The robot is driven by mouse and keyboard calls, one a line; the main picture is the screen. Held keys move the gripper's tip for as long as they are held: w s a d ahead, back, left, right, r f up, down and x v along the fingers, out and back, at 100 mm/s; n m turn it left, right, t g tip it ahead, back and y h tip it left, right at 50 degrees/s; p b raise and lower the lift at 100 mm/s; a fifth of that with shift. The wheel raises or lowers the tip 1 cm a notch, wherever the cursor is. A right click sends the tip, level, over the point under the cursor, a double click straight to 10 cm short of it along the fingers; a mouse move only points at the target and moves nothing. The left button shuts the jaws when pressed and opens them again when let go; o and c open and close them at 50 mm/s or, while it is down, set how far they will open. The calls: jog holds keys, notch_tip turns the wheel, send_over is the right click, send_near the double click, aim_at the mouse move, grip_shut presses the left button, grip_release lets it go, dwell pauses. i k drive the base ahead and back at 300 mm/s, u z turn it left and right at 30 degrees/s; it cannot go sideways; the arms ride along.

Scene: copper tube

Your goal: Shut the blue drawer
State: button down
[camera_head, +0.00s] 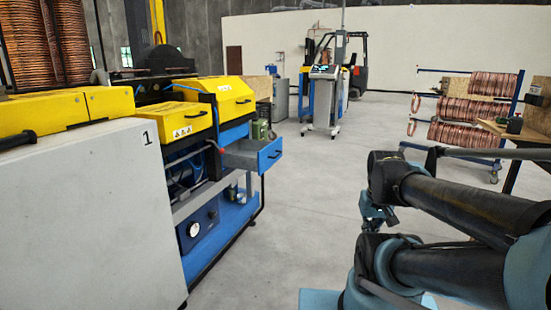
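The blue drawer (269,155) sticks out to the right from the blue and yellow machine, so it stands open. Its blue front has a small dark handle, and part of its grey side shows. My arm fills the lower right of the view. What looks like my gripper (377,217) hangs at the arm's far end, small and dark, partly hidden by the arm links. It is well to the right of the drawer and apart from it. Whether its fingers are open or shut does not show.
A white cabinet (85,215) marked 1 stands at the left front. Grey floor (290,225) lies clear between the machine and my arm. A rack of copper coils (470,120) and a wooden table (520,133) stand at the right. A console (322,100) stands farther back.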

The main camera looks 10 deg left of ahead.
aim_at(251, 152)
jog(key=u, duration=0.3)
jog(key=i, duration=0.85)
jog(key=u, duration=0.35)
